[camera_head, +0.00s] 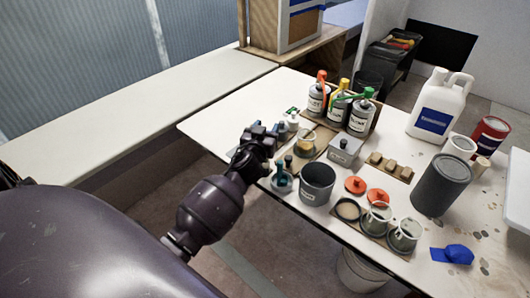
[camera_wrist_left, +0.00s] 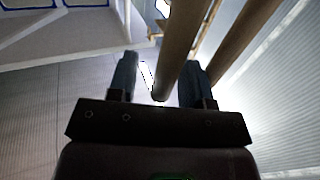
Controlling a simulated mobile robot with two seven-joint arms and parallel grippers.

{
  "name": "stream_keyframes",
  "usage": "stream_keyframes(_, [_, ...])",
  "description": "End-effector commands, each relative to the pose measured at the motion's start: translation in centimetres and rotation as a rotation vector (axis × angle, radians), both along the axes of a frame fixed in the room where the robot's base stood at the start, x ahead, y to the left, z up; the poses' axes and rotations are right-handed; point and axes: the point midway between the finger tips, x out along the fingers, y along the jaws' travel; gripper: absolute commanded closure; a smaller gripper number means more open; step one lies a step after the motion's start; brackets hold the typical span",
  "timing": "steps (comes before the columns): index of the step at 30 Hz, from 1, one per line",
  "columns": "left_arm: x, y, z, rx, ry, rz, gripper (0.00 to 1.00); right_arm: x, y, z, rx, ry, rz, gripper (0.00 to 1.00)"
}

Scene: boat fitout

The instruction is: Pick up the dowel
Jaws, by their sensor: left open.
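My left gripper (camera_head: 262,135) is at the left edge of the cluttered table in the head view. In the left wrist view its two dark fingers (camera_wrist_left: 159,75) are apart. A long brown round rod (camera_wrist_left: 182,42), which looks like the dowel, comes down from the top of that view. Its lower end shows between the fingers, with a gap on each side; how deep it lies cannot be told. A second, similar brown rod (camera_wrist_left: 240,38) runs slanting to the right of the right finger. Neither long rod can be made out in the head view. My right gripper is not in view.
The table holds bottles with coloured tops (camera_head: 337,105), a grey cup (camera_head: 317,183), a dark grey canister (camera_head: 440,184), a white jug (camera_head: 437,106) and glass jars (camera_head: 403,235). A long pale bench (camera_head: 110,120) runs along the left wall, mostly bare.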

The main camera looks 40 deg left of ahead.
Motion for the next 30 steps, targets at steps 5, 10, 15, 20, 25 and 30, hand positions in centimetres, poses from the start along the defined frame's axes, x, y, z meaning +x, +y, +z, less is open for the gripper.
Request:
stream_keyframes(5, [0.3,0.1,0.0,0.0,0.001,0.0,0.54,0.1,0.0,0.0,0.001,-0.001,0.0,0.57])
stream_keyframes(10, [0.3,0.1,0.0,0.0,0.001,0.0,0.64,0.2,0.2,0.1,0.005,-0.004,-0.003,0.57])
stream_keyframes(15, [0.3,0.1,0.0,0.0,0.0,0.0,0.9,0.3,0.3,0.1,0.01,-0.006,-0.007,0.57])
stream_keyframes(20, [0.3,0.1,0.0,0.0,0.0,0.0,1.0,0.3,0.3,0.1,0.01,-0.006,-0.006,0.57])
stream_keyframes(25, [0.3,0.1,0.0,0.0,0.0,0.0,1.0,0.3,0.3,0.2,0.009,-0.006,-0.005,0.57])
stream_keyframes(30, [0.3,0.1,1.2,0.0,-0.004,0.0,1.0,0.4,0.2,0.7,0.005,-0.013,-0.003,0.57])
